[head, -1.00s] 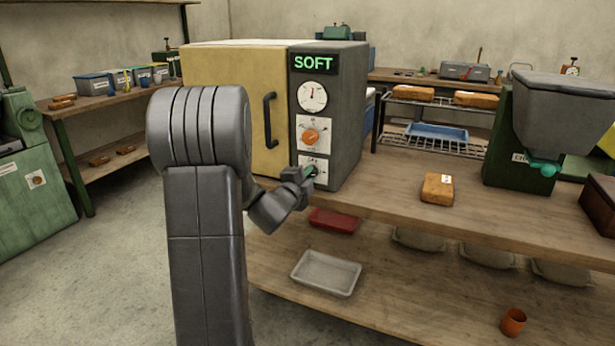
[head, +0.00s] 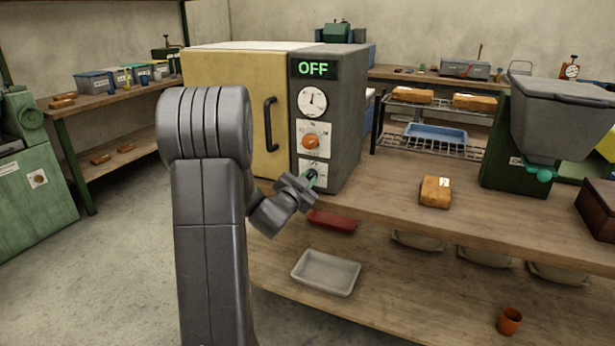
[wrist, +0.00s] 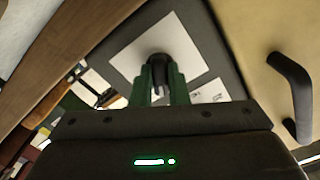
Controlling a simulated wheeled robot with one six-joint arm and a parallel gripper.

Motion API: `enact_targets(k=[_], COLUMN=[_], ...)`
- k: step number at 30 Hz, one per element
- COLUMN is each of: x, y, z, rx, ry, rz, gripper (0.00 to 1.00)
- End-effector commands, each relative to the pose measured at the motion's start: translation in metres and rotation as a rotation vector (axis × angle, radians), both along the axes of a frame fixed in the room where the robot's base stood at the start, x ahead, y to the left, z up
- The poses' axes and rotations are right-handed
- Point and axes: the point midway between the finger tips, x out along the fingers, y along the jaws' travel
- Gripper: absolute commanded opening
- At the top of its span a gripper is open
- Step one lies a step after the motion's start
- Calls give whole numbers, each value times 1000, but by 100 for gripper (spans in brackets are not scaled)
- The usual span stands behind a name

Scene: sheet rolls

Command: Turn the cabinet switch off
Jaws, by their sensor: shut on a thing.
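The cabinet (head: 240,100) has a yellow door and a dark grey control panel. Its display (head: 314,69) reads OFF in green. Below it are a round gauge (head: 312,99), an orange knob (head: 311,141) and, lowest, a dark switch on a white plate (head: 318,165). My gripper (head: 312,176) is at that lowest switch. In the wrist view, the green fingers of my gripper (wrist: 159,88) are shut on the dark switch (wrist: 158,66), in front of its white plate (wrist: 190,50). The fingers hide part of the switch.
The cabinet's black door handle (head: 269,124) is left of the panel. An orange block (head: 436,191) lies on the bench (head: 390,200) to the right, near a grey hopper machine (head: 560,115). A pale tray (head: 326,272) lies on the lower shelf.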

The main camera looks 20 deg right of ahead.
Motion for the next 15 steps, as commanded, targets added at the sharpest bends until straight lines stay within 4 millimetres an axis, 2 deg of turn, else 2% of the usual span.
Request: enact_targets(k=[15], x=[0], y=[0], z=[0], rx=[-269], ry=[320], rz=[1], gripper=[0])
